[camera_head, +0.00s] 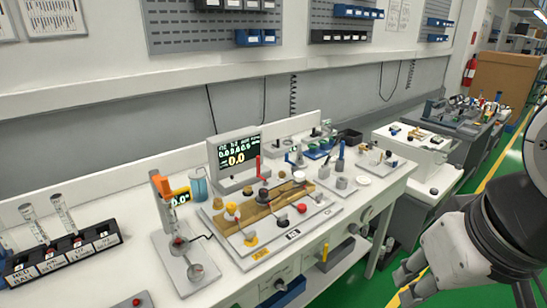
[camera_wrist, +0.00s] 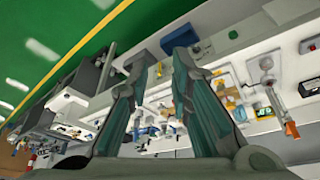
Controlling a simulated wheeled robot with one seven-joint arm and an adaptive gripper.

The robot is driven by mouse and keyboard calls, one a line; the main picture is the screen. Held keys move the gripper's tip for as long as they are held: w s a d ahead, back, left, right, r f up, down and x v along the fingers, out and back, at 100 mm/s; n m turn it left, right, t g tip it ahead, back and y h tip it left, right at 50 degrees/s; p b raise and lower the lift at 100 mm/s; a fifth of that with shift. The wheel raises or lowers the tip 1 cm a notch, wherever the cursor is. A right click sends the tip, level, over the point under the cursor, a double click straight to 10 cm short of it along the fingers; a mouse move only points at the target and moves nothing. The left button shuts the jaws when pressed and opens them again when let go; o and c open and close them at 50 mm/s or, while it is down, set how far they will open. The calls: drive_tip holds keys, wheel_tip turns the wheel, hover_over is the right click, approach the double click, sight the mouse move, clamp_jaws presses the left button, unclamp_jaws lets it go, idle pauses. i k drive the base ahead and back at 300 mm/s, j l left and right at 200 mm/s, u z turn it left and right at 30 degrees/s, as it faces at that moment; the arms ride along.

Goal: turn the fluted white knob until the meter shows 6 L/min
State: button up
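The meter (camera_head: 238,155) is a dark screen in a grey frame at the back of the white bench; its large yellow digits read 0.0. In front of it lies a board (camera_head: 262,252) with a wooden block and several small knobs, among them a red knob (camera_head: 302,208) and a yellow knob (camera_head: 250,240). I cannot single out a fluted white knob with certainty at this size. My gripper (camera_head: 408,287) is at the lower right, off the bench's front and apart from the board. In the wrist view my gripper (camera_wrist: 160,62) has its two fingers apart with nothing between them.
Left of the board stand an orange-handled fixture (camera_head: 165,205), a blue beaker (camera_head: 198,185) and a black rack of clear tubes (camera_head: 62,255). Metal cups (camera_head: 342,182) stand to the right. Another cluttered cart (camera_head: 420,145) is farther right. Green floor (camera_head: 375,292) lies before the bench.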

sight(299, 176)
drive_tip(key=i+l+u, duration=0.15)
drive_tip(key=i+u, duration=0.3)
drive_tip(key=i, duration=0.55)
